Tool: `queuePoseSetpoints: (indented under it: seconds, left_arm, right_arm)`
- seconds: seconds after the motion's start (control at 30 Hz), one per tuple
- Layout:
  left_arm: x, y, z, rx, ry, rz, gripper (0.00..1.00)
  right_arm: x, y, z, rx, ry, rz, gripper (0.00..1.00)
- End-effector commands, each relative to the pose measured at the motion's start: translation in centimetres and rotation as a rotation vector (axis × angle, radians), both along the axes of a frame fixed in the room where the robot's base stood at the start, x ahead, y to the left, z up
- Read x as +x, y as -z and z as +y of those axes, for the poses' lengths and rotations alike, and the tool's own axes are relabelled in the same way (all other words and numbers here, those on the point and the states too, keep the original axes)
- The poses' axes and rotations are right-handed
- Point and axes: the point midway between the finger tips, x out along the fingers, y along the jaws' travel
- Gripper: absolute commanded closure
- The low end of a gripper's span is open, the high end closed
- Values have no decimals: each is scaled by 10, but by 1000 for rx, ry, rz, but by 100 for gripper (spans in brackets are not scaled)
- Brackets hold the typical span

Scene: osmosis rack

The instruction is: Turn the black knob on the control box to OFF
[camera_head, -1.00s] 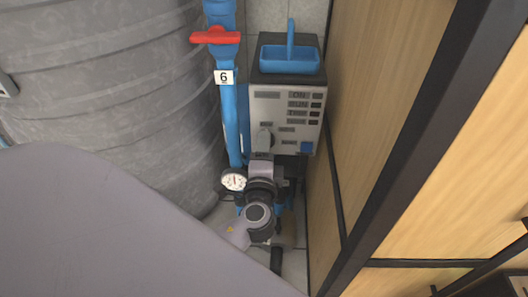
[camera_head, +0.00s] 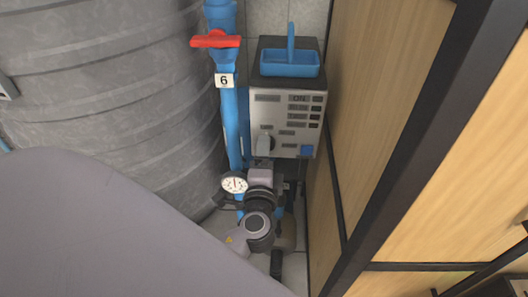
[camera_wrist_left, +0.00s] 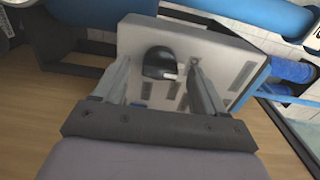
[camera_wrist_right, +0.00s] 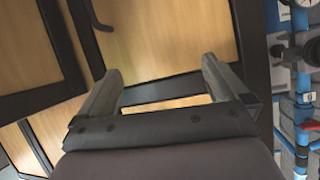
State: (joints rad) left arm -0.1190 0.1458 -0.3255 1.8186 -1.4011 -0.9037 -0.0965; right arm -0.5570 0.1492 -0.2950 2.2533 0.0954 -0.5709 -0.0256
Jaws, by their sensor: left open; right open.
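The control box (camera_head: 286,112) is a grey panel with labelled rows, a dark knob (camera_head: 265,143) at its lower left and a blue part at its lower right. My left gripper (camera_head: 262,174) is just below the knob in the head view; its fingertips are hard to make out there. In the left wrist view, the open left gripper (camera_wrist_left: 161,76) has the knob (camera_wrist_left: 160,63) between its fingers, with space on both sides. The knob's exact setting is not readable. My right gripper (camera_wrist_right: 160,78) is open and empty, facing wooden panels.
A blue tray (camera_head: 290,64) sits on top of the box. A blue pipe with a red valve handle (camera_head: 215,42) and a gauge (camera_head: 234,186) stand left of it, beside a grey tank (camera_head: 110,90). A wooden panel with dark framing (camera_head: 375,120) closes the right side.

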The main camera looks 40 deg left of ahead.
Motion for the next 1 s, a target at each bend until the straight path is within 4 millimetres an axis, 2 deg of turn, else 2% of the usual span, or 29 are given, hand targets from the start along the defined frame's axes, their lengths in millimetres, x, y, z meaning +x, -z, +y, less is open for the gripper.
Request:
queuePoseSetpoints:
  seconds: [0.2, 0.4, 1.0]
  left_arm:
    - [-31, 0, -19, -2, 0, 2, 28]
    - [-48, 0, -29, -3, 0, 1, 28]
    - [-50, 0, -30, -4, 0, 1, 28]
  right_arm:
    - [-1, -2, -3, -15, 6, -1, 0]
    - [-2, -1, -5, -23, 8, 1, 0]
    - [-3, 1, -4, -28, 2, 4, 0]
